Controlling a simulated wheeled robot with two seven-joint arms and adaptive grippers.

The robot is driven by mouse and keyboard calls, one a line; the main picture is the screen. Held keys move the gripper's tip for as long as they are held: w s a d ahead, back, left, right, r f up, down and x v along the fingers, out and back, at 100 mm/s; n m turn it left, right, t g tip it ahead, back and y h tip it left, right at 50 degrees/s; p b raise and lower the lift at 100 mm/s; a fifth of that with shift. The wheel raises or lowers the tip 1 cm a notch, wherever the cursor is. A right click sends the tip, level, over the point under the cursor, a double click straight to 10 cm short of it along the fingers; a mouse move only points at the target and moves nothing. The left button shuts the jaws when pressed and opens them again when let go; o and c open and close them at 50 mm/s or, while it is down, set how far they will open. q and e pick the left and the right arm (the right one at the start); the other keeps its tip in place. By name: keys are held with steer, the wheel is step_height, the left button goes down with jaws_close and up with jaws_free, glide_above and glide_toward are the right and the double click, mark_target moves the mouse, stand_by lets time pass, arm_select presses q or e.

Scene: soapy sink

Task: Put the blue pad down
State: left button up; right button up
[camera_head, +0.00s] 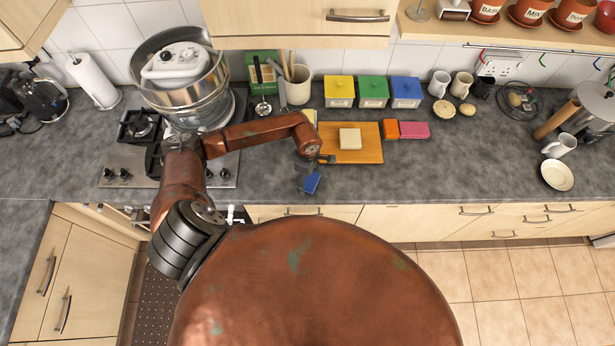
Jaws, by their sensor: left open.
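The blue pad (312,182) is a small dark blue block near the front edge of the grey counter, just left of the wooden board. My left arm reaches in from the left over the hob, and its left gripper (313,168) points down right above the pad. The jaws are open. They are small and dark here, so I cannot tell whether a finger still touches the pad. The pad appears to rest on the counter (250,182). My right gripper is out of view.
A wooden board (371,152) holds a cream block (350,138). Orange (391,130) and pink (414,130) blocks lie to its right. Yellow (340,92), green (374,92) and blue (406,92) canisters stand behind.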

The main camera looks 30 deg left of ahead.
mark_target(307, 179)
arm_select(q)
steer(key=shift+r, duration=0.1)
step_height(307, 179, up, 12)
steer(key=b, duration=0.3)
stand_by(0.3)
stand_by(0.4)
